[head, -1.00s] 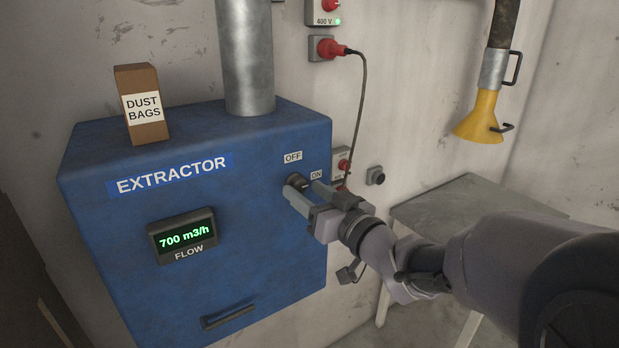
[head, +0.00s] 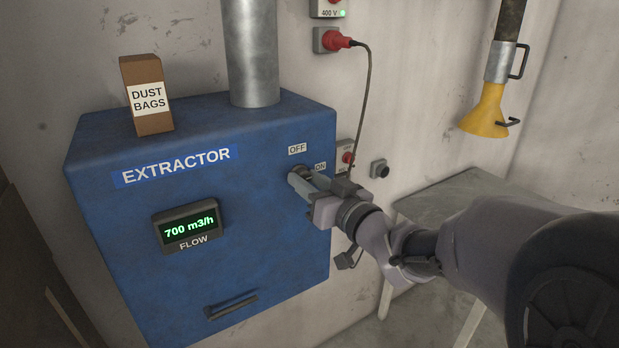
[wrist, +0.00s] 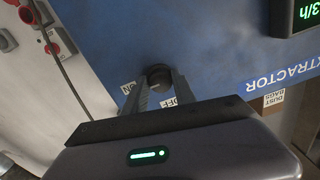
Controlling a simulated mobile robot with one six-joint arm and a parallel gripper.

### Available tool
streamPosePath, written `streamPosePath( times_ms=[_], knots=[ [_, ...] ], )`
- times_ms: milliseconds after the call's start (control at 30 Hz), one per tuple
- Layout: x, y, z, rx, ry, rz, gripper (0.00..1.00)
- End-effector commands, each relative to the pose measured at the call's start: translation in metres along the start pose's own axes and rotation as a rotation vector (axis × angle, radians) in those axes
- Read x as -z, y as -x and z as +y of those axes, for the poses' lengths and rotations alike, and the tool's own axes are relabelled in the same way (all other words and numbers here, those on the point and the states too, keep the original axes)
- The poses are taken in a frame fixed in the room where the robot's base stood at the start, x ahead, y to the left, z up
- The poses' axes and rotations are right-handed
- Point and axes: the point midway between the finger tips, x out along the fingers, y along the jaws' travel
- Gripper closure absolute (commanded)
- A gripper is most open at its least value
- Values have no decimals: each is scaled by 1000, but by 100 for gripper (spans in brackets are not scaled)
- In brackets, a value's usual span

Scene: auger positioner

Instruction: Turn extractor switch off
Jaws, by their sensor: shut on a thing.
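The blue extractor (head: 120,230) hangs on the wall, with its OFF label (head: 297,149) above the dark rotary switch and its ON label (head: 320,166) to the right. The flow display (head: 190,226) reads 700 m3/h. My gripper (head: 299,177) is at the switch, its fingers closed around the knob. In the wrist view, the dark round switch knob (wrist: 157,74) sits between the two fingertips (wrist: 158,85). The ON label lies to the left and the OFF label to the lower right there. The knob's pointer is hidden, so its setting cannot be read.
A dust bags box (head: 148,96) and a metal duct (head: 250,55) stand on top of the extractor. A red plug (head: 337,40) with a hanging cable is on the wall at right. A grey table (head: 450,205) and a yellow hood (head: 487,112) are further right.

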Motion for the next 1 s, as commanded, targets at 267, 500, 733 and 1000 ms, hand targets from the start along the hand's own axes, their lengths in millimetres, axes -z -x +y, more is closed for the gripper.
streamPosePath(
  times_ms=[267,500,733,1000],
  knots=[
    [-2,0,0,0,83,-1,100],
    [-3,0,0,-1,274,-6,100],
    [-2,0,0,-2,494,-13,100],
    [-2,0,0,-3,751,-22,100]
  ],
)
